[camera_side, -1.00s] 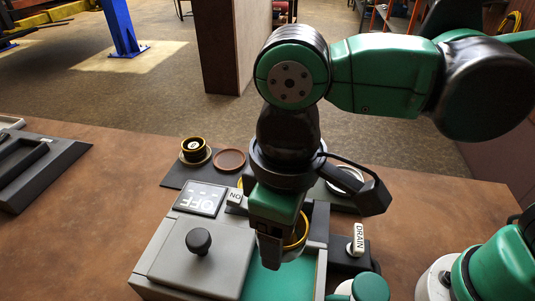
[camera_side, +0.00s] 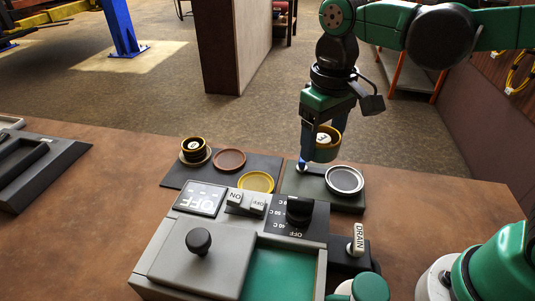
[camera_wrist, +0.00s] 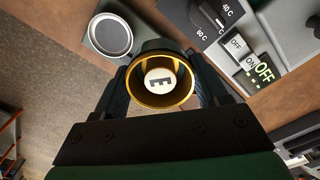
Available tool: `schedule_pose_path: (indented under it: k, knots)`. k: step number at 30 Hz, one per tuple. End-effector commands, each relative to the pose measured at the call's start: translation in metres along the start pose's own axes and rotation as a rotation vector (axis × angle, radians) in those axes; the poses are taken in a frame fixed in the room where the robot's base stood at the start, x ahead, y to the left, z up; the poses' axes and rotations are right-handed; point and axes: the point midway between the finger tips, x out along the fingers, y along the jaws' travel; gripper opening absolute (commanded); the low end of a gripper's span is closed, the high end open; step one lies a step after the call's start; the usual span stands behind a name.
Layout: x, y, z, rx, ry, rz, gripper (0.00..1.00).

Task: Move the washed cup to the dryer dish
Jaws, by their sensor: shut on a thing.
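My gripper (camera_side: 322,152) is shut on a cup (camera_side: 325,144) with a yellow rim and a pale lettered disc inside. The cup is held in the air above the back of the bench. In the wrist view the cup (camera_wrist: 160,82) sits between both fingers, its mouth facing the camera. A round grey dish with a pale rim (camera_side: 345,180) lies on a dark green pad (camera_side: 318,190), below and a little right of the cup. The dish also shows in the wrist view (camera_wrist: 110,37), up and left of the cup, apart from it. No label marks it as the dryer dish.
A dark mat (camera_side: 174,178) bears another cup (camera_side: 195,148) on a saucer, a red-brown dish (camera_side: 229,159) and an empty yellow dish (camera_side: 256,182). The grey washer box (camera_side: 190,255) has switches, a knob (camera_side: 299,208) and a DRAIN lever (camera_side: 358,240). Bare bench lies right of the pad.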

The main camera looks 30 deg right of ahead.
Motion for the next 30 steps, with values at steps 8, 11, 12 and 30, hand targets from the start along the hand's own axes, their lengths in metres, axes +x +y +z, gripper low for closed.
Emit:
schedule_pose_path:
  k: [8,11,12,30]
  knots:
    - [0.033,0.072,0.005,0.238,0.000,0.000,0.13]
    - [0.038,0.080,0.007,0.264,0.000,0.000,0.13]
    - [0.040,0.081,0.008,0.268,0.000,0.000,0.13]
    - [0.092,0.081,0.008,0.267,0.001,0.000,0.13]
